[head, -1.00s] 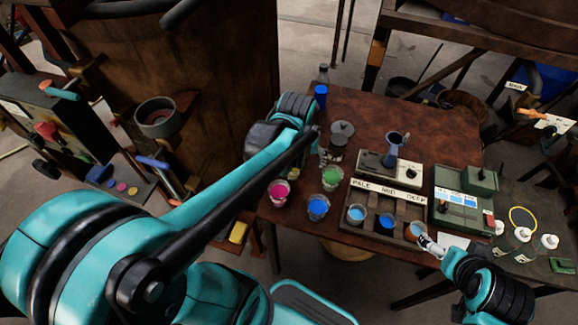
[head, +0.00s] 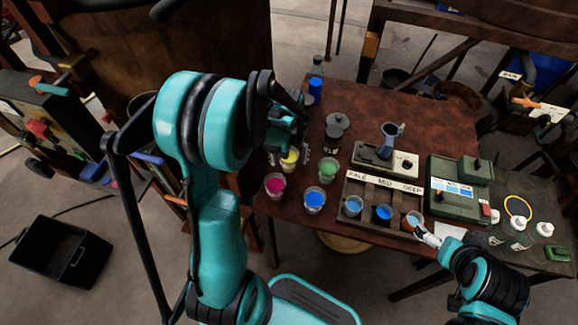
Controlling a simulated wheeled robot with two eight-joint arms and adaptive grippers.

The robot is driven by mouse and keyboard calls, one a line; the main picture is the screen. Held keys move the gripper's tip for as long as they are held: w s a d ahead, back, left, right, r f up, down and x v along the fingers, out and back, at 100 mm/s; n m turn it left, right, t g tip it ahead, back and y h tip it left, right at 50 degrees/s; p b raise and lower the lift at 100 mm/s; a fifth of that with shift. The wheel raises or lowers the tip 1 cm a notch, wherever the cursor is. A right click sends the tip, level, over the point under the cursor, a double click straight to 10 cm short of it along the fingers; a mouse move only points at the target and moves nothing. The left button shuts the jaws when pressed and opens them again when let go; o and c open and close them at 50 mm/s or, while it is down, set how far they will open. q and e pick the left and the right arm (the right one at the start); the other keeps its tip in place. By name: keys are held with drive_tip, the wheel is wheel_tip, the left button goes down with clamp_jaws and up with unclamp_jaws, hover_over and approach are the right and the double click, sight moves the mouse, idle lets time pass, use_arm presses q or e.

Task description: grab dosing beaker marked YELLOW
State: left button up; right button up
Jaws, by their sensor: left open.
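The beaker with yellow contents (head: 289,162) stands on the brown table (head: 440,120), behind the magenta beaker (head: 275,185). No marking on it is readable. My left gripper (head: 288,153) is open, with its fingertips seen at the left and right of the yellow beaker; I cannot tell whether they touch it. My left arm and gripper hide the table behind it. My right gripper (head: 428,238) is at the table's front right, close to the rightmost beaker in the rack (head: 414,220); its jaws are too small to read.
A green beaker (head: 327,172) and a blue beaker (head: 314,200) stand close to the yellow one. A rack labelled PALE, MID, DEEP (head: 370,181) holds beakers to the right.

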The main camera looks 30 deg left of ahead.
use_arm(q)
drive_tip(key=shift+w+f, duration=0.1)
drive_tip(key=shift+f, duration=0.85)
drive_tip(key=shift+r, duration=0.1)
drive_tip(key=shift+c, duration=0.3)
drive_tip(key=c, duration=1.4)
drive_tip(key=shift+r, duration=0.1)
